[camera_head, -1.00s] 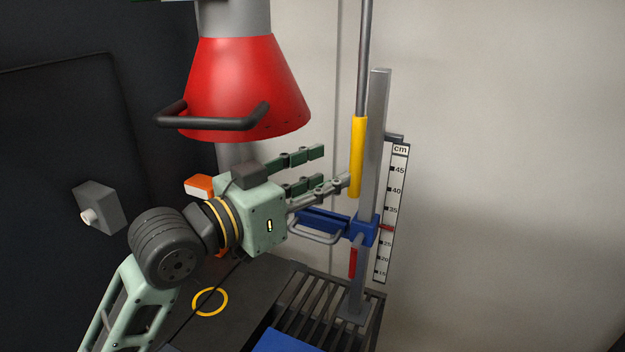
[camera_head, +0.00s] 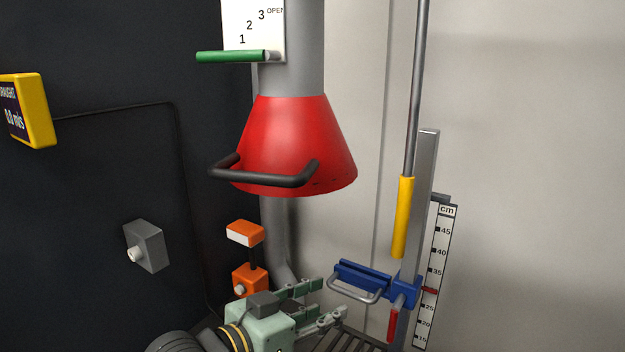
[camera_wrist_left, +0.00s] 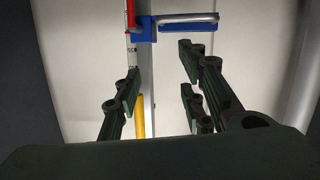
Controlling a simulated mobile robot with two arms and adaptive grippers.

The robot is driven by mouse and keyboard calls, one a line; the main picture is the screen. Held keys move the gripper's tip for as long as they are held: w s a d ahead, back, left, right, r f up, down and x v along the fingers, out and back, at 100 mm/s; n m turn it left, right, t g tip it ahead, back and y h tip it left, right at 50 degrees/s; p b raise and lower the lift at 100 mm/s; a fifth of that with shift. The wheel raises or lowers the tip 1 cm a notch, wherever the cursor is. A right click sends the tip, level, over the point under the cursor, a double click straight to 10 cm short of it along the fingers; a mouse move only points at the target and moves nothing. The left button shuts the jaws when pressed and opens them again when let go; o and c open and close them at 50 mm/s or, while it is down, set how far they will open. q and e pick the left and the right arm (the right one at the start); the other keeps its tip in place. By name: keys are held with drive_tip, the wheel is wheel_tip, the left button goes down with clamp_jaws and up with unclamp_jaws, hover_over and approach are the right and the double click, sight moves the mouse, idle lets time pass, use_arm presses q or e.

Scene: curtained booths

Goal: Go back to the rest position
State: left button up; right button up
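My left gripper (camera_head: 334,302) is at the bottom middle of the head view, below the red hood and a little left of the blue sliding bracket. Its fingers are spread apart with nothing between them. They also show spread and empty in the left wrist view (camera_wrist_left: 160,95). The blue bracket (camera_head: 405,291) with its grey loop handle (camera_head: 352,290) sits on an upright grey post, apart from the fingers in the head view. It also shows beyond the fingers in the left wrist view (camera_wrist_left: 145,30). My right gripper is in neither view.
The red hood (camera_head: 295,140) with a black handle hangs above my gripper. A green lever (camera_head: 232,57) is higher up. A cm scale (camera_head: 436,275) and a yellow-sleeved rod (camera_head: 403,215) stand at right. A grey box (camera_head: 145,246) and an orange device (camera_head: 246,234) are at left.

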use_arm(q)
drive_tip(key=s+a+f+n+y, duration=0.1)
drive_tip(key=s+a+f+y, duration=0.15)
drive_tip(key=f, duration=0.35)
drive_tip(key=s+a+f+n+y, duration=0.1)
drive_tip(key=a+f, duration=0.3)
drive_tip(key=f, duration=0.2)
drive_tip(key=s+a+f+n+g+y, duration=0.2)
drive_tip(key=s+a+f+g+y, duration=0.15)
drive_tip(key=s+a+f, duration=0.65)
drive_tip(key=s+a+f+n+g+y, duration=0.2)
drive_tip(key=s+a+f+g+y, duration=0.15)
drive_tip(key=s+a+f, duration=0.6)
drive_tip(key=s+d+f+g+b, duration=0.1)
drive_tip(key=s+d+f+b, duration=0.1)
drive_tip(key=f, duration=1.2)
drive_tip(key=s+d+f+b, duration=0.1)
drive_tip(key=s+d+f, duration=0.1)
drive_tip(key=f, duration=1.2)
drive_tip(key=s+a+f+g+b, duration=0.1)
drive_tip(key=s+a+f+b, duration=0.2)
drive_tip(key=s+f, duration=1.4)
wheel_tip(320, 180, down, 2)
drive_tip(key=shift+s+a+f+y, duration=0.15)
drive_tip(key=shift+a+y, duration=0.1)
drive_tip(key=shift+y, duration=0.1)
